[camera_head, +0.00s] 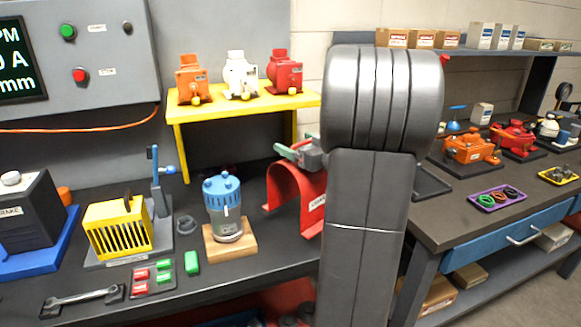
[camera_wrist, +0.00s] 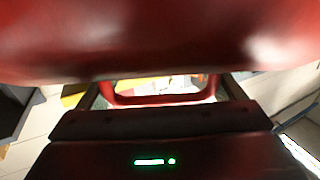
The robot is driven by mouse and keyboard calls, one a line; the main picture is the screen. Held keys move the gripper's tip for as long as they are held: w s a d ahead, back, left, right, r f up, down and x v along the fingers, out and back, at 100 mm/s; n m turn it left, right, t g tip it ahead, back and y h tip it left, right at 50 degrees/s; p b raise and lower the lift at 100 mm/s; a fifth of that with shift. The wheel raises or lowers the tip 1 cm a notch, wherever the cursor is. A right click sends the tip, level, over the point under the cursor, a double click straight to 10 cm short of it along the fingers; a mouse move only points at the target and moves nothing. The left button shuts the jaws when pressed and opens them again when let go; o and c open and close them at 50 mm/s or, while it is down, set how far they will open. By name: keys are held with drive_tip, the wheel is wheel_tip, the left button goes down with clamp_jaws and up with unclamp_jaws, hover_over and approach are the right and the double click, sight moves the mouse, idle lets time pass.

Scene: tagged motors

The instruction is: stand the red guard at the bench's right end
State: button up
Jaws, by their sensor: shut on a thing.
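The red guard (camera_head: 290,187) is an arched red cover with a white label, at the right end of the dark bench (camera_head: 262,262) in the head view. Its right part is hidden behind my arm. I cannot tell whether its feet touch the bench top. My gripper (camera_head: 303,157) is at the top of the arch, shut on the guard. In the wrist view, the guard's red surface (camera_wrist: 150,40) fills the top of the picture, and a red handle bar shows between the fingers of my gripper (camera_wrist: 162,92).
A blue-topped motor (camera_head: 226,212) on a wooden block stands left of the guard. A yellow shelf (camera_head: 245,106) with three small motors is behind. A yellow slotted guard (camera_head: 117,228) stands further left. A second bench (camera_head: 440,222) with motors and trays is at the right.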

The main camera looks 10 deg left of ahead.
sight(302, 179)
drive_tip(key=shift+f, duration=2.6)
drive_tip(key=shift+f+b, duration=0.15)
drive_tip(key=shift+b, duration=0.2)
drive_tip(key=o, duration=1.8)
drive_tip(key=shift+s, duration=0.1)
drive_tip(key=v, duration=1.2)
